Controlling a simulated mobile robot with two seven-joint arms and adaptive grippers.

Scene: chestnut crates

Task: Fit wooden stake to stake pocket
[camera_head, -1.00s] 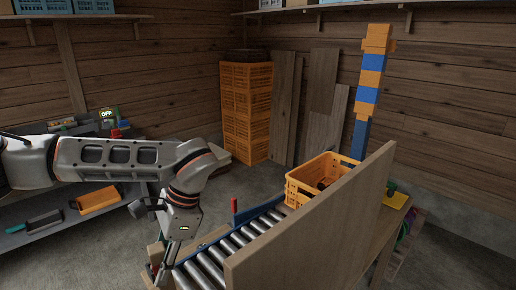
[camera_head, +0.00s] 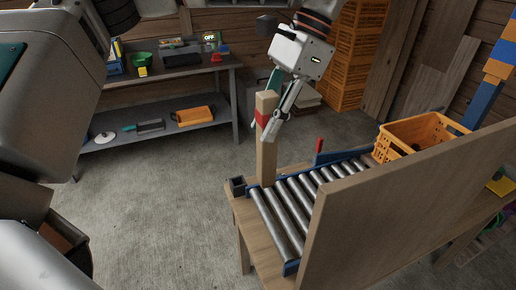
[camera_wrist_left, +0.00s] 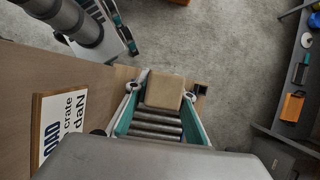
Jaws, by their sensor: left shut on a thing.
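The wooden stake (camera_head: 264,155) is a pale square post with a red band near its top. My left gripper (camera_head: 266,118) is shut on its upper part and holds it upright over the near left corner of the conveyor table. The stake pocket (camera_head: 238,186) is a small dark square socket at that corner, just left of the stake's lower end. I cannot tell whether the stake touches the table. In the left wrist view the stake's top (camera_wrist_left: 164,91) sits between the fingers, with the pocket (camera_wrist_left: 200,89) to its right. My right gripper (camera_wrist_left: 118,32) shows partly at the upper left there.
The roller conveyor (camera_head: 292,205) lies right of the stake, behind a tall wooden board (camera_head: 400,200). An orange crate (camera_head: 425,135) stands on its far end. A grey shelf bench (camera_head: 160,110) with tools stands behind. The floor left of the table is clear.

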